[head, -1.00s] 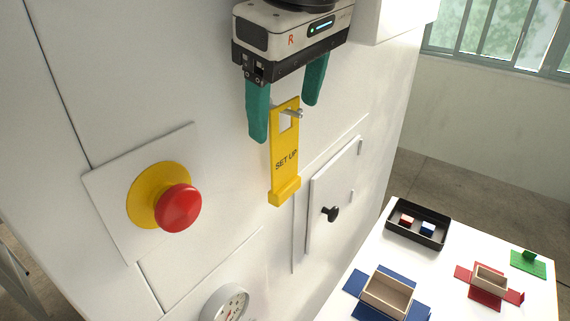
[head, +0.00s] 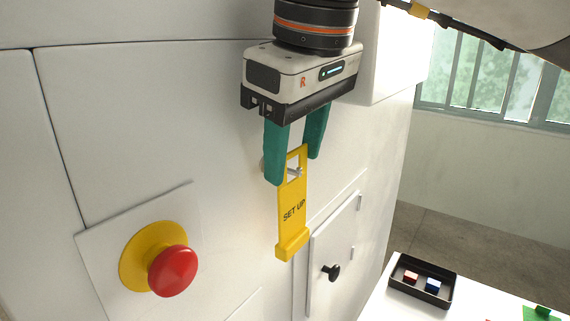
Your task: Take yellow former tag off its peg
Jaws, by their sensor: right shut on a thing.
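The left finger hides part of the tag's top edge. I cannot tell whether the tag still rests on the peg. My left gripper is not in view.
A red push button (head: 173,271) on a yellow base stands out from the panel at lower left. A small door with a black knob (head: 331,272) is right of the tag. A black tray (head: 422,283) with small blocks sits on the white table at lower right.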

